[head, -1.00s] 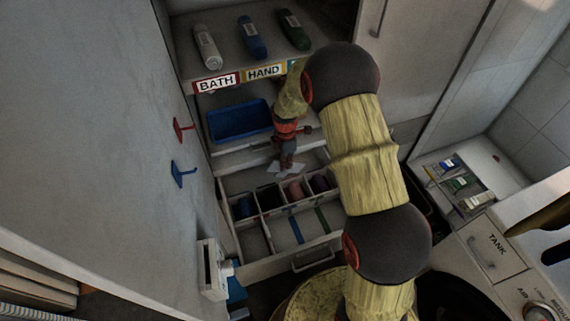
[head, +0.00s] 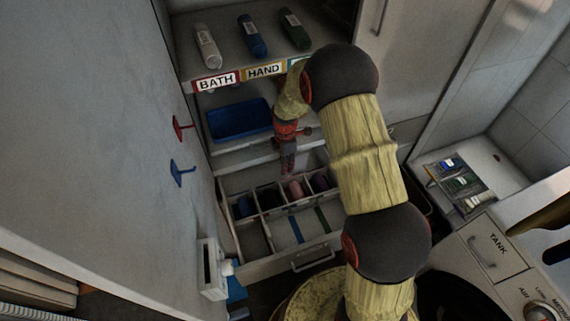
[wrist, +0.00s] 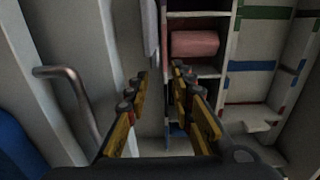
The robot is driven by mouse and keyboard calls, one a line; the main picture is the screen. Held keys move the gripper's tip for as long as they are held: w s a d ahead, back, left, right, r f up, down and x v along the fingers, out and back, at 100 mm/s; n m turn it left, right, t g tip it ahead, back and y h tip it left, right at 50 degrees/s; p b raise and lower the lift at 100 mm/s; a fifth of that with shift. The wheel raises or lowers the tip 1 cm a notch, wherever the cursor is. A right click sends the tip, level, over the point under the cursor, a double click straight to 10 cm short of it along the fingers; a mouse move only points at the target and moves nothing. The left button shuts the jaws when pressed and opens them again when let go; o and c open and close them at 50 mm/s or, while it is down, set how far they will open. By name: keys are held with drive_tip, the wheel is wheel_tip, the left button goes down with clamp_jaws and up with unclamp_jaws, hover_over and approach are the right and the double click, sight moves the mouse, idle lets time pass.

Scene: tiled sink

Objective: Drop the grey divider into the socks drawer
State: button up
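The open lower drawer (head: 275,263) holds several rolled socks in a row of compartments. A pink roll (head: 295,189) also shows in the wrist view (wrist: 195,43). In the head view the divider cannot be made out.
A blue tray (head: 240,121) lies in the compartment above. A bar handle (wrist: 72,90) is close to the left of my fingers in the wrist view. The drawer's front compartments are empty with coloured strips.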

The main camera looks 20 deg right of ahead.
drive_tip(key=shift+r, duration=0.15)
drive_tip(key=s+a+r+m+t+p, duration=0.1)
drive_tip(key=s+r+m+p, duration=0.1)
drive_tip(key=r, duration=1)
drive_tip(key=s+r+m+p, duration=0.2)
drive_tip(key=s+r, duration=0.1)
drive_tip(key=r, duration=0.9)
drive_tip(key=s+a+r+m+t, duration=0.1)
drive_tip(key=s+r+m+t, duration=0.1)
drive_tip(key=s+r+m, duration=0.5)
drive_tip(key=s+a+r+m+t, duration=0.2)
drive_tip(key=s+r+m, duration=0.5)
drive_tip(key=s, duration=1.1)
drive_tip(key=shift+a+r, duration=0.25)
